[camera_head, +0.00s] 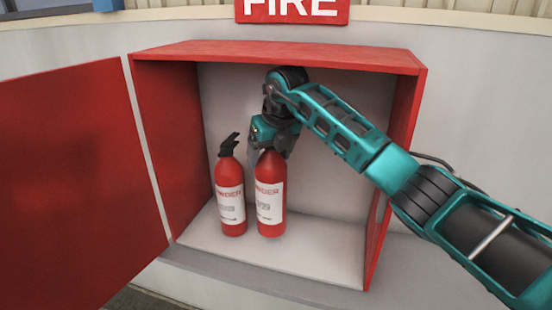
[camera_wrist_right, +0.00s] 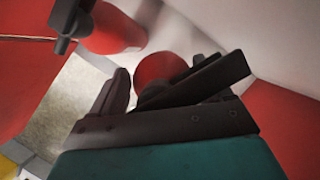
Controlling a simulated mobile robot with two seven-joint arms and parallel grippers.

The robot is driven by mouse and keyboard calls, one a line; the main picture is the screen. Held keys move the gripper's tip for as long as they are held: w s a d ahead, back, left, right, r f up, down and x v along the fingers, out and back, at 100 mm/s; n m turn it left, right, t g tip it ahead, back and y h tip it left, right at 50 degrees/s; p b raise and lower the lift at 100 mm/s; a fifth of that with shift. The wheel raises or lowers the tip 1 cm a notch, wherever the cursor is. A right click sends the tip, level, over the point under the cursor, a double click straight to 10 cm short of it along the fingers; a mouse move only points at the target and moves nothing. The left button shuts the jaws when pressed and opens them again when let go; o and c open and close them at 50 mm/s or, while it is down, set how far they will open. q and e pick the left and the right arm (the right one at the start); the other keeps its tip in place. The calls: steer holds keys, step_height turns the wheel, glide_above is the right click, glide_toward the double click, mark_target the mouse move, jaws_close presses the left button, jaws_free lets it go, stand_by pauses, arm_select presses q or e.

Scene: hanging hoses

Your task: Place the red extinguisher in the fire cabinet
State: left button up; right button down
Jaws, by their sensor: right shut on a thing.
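The open red fire cabinet (camera_head: 275,54) has a pale interior and holds two red extinguishers with white labels. My right gripper (camera_head: 271,148) reaches inside from the right and is shut on the top of the right-hand extinguisher (camera_head: 270,195). That extinguisher is upright, with its base at or just above the cabinet floor; I cannot tell if it touches. In the right wrist view its red top (camera_wrist_right: 163,68) shows beyond the dark fingers (camera_wrist_right: 165,90). The other extinguisher (camera_head: 230,190), with a black handle, stands close to its left; it also shows in the wrist view (camera_wrist_right: 115,28). My left gripper is not in view.
The red cabinet door (camera_head: 70,185) hangs open on the left. A red FIRE sign (camera_head: 292,10) is above the cabinet on the pale wall. Bare cabinet floor (camera_head: 325,255) lies to the right of the extinguishers, before the red right side wall (camera_head: 400,130).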

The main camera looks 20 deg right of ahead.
steer(key=shift+w+a+r, duration=0.1)
steer(key=shift+w+r, duration=0.1)
steer(key=shift+w, duration=0.15)
steer(key=shift+f+b, duration=1.4)
steer(key=shift+f, duration=0.5)
